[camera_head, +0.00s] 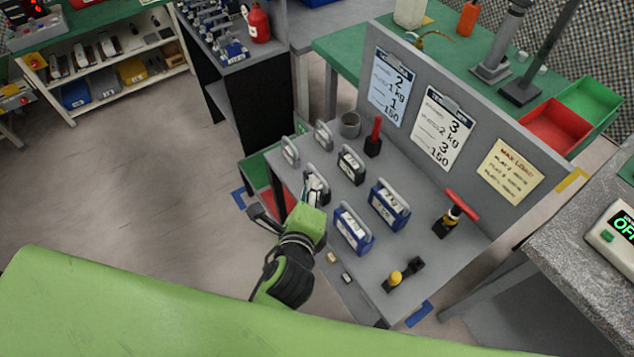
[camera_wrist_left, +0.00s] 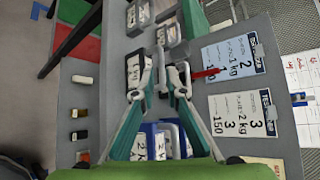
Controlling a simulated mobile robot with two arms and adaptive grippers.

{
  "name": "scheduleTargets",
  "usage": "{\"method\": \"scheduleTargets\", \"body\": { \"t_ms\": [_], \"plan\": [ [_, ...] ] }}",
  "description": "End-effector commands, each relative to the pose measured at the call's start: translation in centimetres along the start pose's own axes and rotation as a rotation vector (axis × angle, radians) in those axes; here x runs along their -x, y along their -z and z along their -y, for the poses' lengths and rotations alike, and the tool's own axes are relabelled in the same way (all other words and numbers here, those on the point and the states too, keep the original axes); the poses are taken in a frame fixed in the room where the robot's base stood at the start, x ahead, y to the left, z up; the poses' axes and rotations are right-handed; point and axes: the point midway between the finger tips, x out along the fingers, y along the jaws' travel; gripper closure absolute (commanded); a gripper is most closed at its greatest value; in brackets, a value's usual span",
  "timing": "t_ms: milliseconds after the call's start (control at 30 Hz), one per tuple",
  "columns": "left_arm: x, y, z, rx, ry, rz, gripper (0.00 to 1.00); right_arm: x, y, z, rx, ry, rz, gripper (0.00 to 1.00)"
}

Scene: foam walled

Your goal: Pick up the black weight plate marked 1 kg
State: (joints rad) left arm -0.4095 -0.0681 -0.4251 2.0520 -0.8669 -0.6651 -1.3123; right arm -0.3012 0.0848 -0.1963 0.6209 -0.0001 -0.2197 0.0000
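A black weight plate (camera_head: 318,187) with a pale handle and white label stands on the grey bench, right at my left gripper. It shows in the wrist view (camera_wrist_left: 139,74), just ahead of the left fingertip; its label is too small to read surely. A second black plate (camera_head: 351,164) stands behind it and also shows in the wrist view (camera_wrist_left: 181,78), partly hidden by the other finger. My left gripper (camera_head: 311,199) is above the near black plate; its fingers (camera_wrist_left: 157,94) are apart, with nothing clearly held. My right gripper is out of view.
Two blue plates (camera_head: 353,230) (camera_head: 389,204) stand close on the right, two grey plates (camera_head: 290,151) (camera_head: 323,135) behind. A grey cup (camera_head: 350,125), a red-handled tool (camera_head: 373,137) and an upright panel (camera_head: 460,100) with notices bound the back. Small blocks (camera_head: 333,258) lie near the front edge.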

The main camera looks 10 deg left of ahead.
Motion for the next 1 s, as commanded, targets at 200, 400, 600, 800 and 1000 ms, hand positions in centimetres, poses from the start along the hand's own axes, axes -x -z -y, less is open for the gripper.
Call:
{"method": "scheduleTargets", "body": {
  "t_ms": [200,400,600,800,1000],
  "plan": [
    [-1.5,0.0,0.1,0.002,0.000,0.000,0.88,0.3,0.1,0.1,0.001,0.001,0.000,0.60],
    [-3.6,0.0,0.3,0.002,-0.001,0.000,0.88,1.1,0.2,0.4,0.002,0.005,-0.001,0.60],
    [-6.0,0.1,0.2,0.002,-0.001,-0.001,0.88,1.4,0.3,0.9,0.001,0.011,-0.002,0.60],
    [-6.6,0.2,0.1,0.002,-0.001,-0.002,0.88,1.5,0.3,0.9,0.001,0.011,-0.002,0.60],
    [-6.6,0.2,0.1,0.002,-0.001,-0.002,1.00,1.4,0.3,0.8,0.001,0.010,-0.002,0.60]
  ]
}}
